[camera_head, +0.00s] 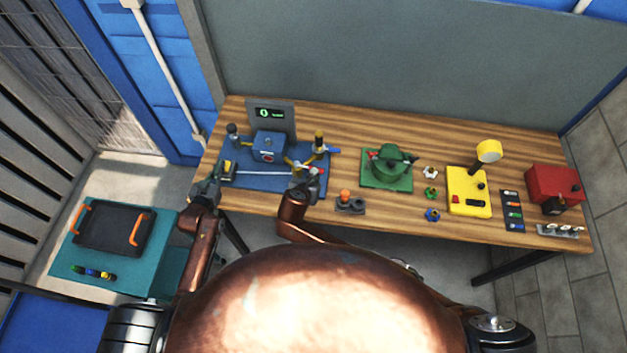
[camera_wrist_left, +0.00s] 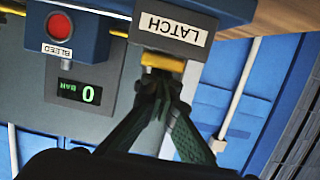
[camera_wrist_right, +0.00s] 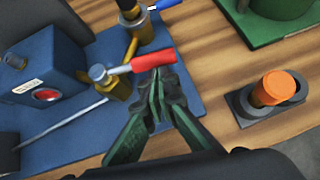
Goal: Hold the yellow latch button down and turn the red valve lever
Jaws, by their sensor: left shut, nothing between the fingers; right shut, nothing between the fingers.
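The yellow latch button (camera_wrist_left: 163,61) sits beside the LATCH label at the front left of the blue base plate (camera_head: 262,183). My left gripper (camera_head: 212,182) is shut and empty; its fingertips (camera_wrist_left: 160,82) are right at the button, and I cannot tell whether they press it. The red valve lever (camera_wrist_right: 153,61) extends from a brass valve (camera_wrist_right: 112,82) on the plate's right side. My right gripper (camera_wrist_right: 160,77) is shut and empty, its tips at the lever's near side, close to or touching it. In the head view it partly hides the lever.
A blue box (camera_head: 269,146) with a red BLEED button (camera_wrist_left: 60,25) stands on the plate, before a display (camera_head: 271,115) reading 0 bar. An orange-topped part (camera_wrist_right: 272,88) and a green unit (camera_head: 386,168) stand right of the plate. Bare wood lies between.

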